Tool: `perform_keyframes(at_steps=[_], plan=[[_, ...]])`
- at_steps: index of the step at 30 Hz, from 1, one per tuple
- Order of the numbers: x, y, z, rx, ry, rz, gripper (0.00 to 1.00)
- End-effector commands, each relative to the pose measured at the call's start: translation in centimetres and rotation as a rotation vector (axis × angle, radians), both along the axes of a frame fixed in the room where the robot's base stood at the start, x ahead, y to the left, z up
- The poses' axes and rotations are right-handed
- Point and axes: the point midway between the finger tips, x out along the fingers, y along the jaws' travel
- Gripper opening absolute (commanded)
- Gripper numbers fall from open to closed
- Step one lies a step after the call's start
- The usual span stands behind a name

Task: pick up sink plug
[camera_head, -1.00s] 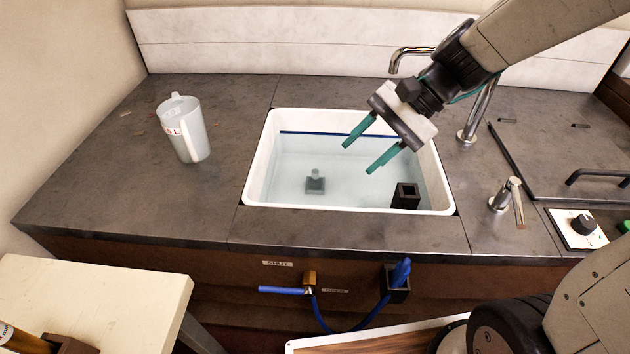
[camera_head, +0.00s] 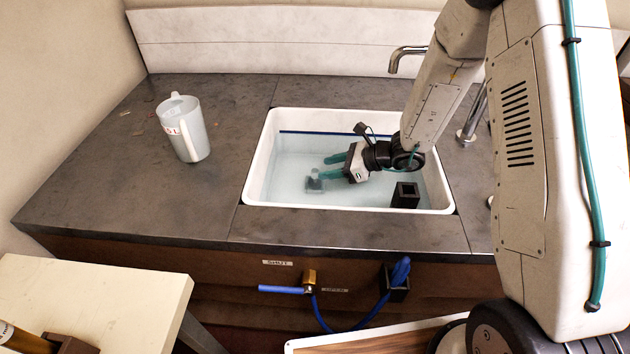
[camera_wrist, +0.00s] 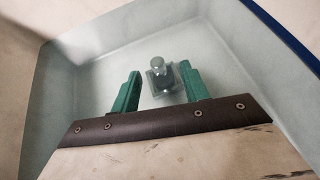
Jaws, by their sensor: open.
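The sink plug (camera_head: 314,184) is a small grey square block with a knob on top, on the floor of the white sink (camera_head: 256,160) at its front left, under clear water. My gripper (camera_head: 326,168) is low in the sink, pointing left, its green fingers open and just right of the plug. In the wrist view the plug (camera_wrist: 161,77) shows with its rounded knob, between and slightly beyond the tips of my open gripper (camera_wrist: 160,75). Nothing is held. In the head view the fingers partly cover the plug.
A dark square tube (camera_head: 405,195) stands in the sink's front right corner, near my wrist. The tap (camera_head: 408,52) rises behind the sink. A white jug (camera_head: 184,128) stands on the counter to the left. The counter between jug and sink is clear.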

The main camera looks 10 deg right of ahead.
Motion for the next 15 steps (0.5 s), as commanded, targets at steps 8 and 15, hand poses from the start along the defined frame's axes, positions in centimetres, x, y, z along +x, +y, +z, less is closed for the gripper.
perform_keyframes(at_steps=[8, 15], plan=[[1.0, 3.6, -1.8, 0.0, -0.001, 0.004, 0.45], [1.4, 4.4, -2.2, 0.0, -0.002, 0.002, 0.45]])
